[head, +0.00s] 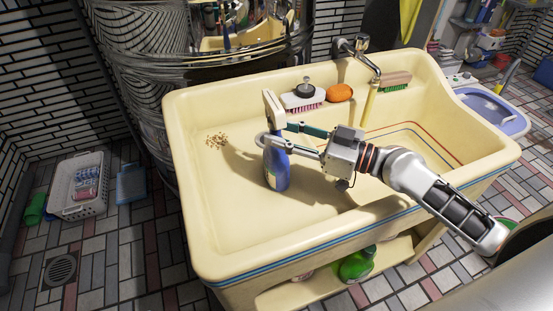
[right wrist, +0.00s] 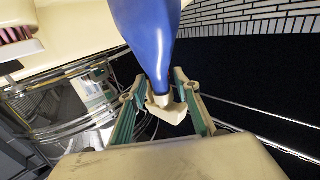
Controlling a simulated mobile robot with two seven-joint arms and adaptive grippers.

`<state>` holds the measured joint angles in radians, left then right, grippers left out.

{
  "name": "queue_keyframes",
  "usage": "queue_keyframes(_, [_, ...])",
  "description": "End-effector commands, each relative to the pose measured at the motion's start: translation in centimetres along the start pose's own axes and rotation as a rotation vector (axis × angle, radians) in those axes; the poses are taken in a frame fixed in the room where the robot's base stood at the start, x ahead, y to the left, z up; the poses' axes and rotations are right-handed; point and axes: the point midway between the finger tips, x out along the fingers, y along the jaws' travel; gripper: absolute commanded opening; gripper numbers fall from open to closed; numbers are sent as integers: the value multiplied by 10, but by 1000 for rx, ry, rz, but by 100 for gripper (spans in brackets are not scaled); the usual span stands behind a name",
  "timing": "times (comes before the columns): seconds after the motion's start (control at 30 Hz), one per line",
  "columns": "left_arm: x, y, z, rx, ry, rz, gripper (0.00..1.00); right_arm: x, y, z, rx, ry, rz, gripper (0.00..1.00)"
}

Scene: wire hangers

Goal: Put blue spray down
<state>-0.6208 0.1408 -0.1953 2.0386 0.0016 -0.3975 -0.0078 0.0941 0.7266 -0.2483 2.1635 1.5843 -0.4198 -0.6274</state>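The blue spray (head: 277,170) is a blue bottle with a cream trigger head (head: 273,106). It is upright inside the cream sink (head: 225,240), left of its middle. Whether its base touches the sink floor is hard to tell. My right gripper (head: 274,132) reaches in from the right, with one finger on either side of the bottle just below the trigger head. In the right wrist view, the blue bottle (right wrist: 150,35) points up the picture and its neck sits between the two green-sided fingers (right wrist: 161,92), which look closed on it. My left gripper is not in view.
A brush with pink bristles (head: 303,104), an orange sponge (head: 339,92) and a green-bristled brush (head: 394,85) lie on the sink's back ledge by the tap (head: 361,46). Small brown crumbs (head: 216,140) lie left of the bottle. The front left of the basin is clear.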

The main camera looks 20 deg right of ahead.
Motion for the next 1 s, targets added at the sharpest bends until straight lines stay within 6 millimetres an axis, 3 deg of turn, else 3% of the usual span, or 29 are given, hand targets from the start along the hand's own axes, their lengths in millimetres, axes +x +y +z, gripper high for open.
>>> queue_keyframes(0.03, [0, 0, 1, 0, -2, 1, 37, 0, 0, 0, 0, 0, 0, 14])
queue_keyframes(0.1, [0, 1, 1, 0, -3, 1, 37, 0, 0, 0, 0, 0, 0, 0])
queue_keyframes(0.63, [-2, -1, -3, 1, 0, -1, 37, 0, 1, -10, -6, 5, 1, 0])
queue_keyframes(0.87, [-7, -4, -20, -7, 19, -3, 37, 0, 1, -43, -11, 9, 0, 0])
queue_keyframes(1.0, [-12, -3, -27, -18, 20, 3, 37, -1, 1, -78, -14, 11, 0, 0])
